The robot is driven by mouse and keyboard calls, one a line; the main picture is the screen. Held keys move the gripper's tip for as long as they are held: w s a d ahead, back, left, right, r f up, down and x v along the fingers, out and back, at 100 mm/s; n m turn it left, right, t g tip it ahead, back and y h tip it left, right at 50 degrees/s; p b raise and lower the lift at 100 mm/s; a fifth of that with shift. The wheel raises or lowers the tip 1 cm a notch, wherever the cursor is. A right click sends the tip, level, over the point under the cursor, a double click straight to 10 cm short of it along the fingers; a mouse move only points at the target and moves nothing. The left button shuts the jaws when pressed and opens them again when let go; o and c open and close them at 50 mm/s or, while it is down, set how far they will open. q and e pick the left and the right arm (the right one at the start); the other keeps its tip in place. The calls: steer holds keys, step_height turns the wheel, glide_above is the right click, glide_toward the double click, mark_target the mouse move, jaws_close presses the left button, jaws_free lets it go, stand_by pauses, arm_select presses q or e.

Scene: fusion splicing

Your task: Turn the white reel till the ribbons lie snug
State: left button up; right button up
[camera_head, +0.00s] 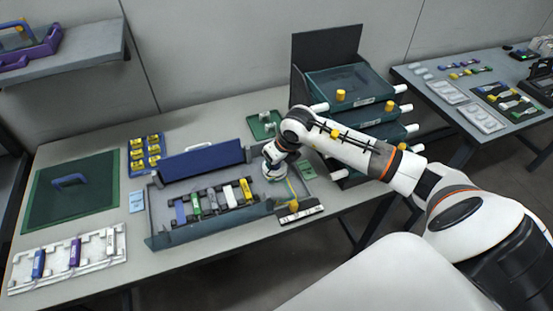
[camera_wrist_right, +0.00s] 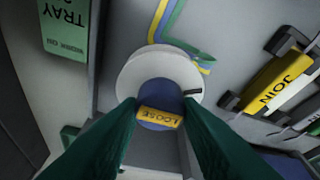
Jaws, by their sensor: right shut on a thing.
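In the right wrist view the white reel (camera_wrist_right: 130,76) has a blue hub (camera_wrist_right: 152,94) and a yellow grip bar (camera_wrist_right: 160,118) reading "LOOSE". My right gripper (camera_wrist_right: 161,108) is shut on the bar, one dark green finger at each end. Yellow, blue and green ribbons (camera_wrist_right: 171,28) run along the grey floor to the reel's far side; one stretch bends off to the right (camera_wrist_right: 202,58). How tight they lie on the reel is hidden. In the head view my right gripper (camera_head: 274,168) is at the right part of the grey tray (camera_head: 165,224). My left gripper is not in view.
A yellow block reading "JOIN" (camera_wrist_right: 276,83) sits in a dark holder right of the reel. A green "TRAY" label (camera_wrist_right: 65,27) is at upper left. In the head view, several coloured blocks (camera_head: 213,200) stand in the tray and a drawer stack (camera_head: 352,95) stands behind my right arm.

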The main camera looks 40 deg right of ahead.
steer(key=m+h+b, duration=0.1)
steer(key=m, duration=0.2)
steer(key=m+h, duration=0.1)
steer(key=m, duration=0.1)
steer(key=shift+a+r+m+b, duration=0.1)
steer(key=shift+a+m+b, duration=0.05)
steer(key=shift+m+b, duration=0.25)
stand_by(0.4)
steer(key=o, duration=1)
steer(key=v, duration=0.6)
steer(key=b+v, duration=0.1)
steer(key=v, duration=0.5)
steer(key=shift+w+a+b, duration=0.2)
steer(key=shift+w+b, duration=0.05)
steer(key=shift+b, duration=0.05)
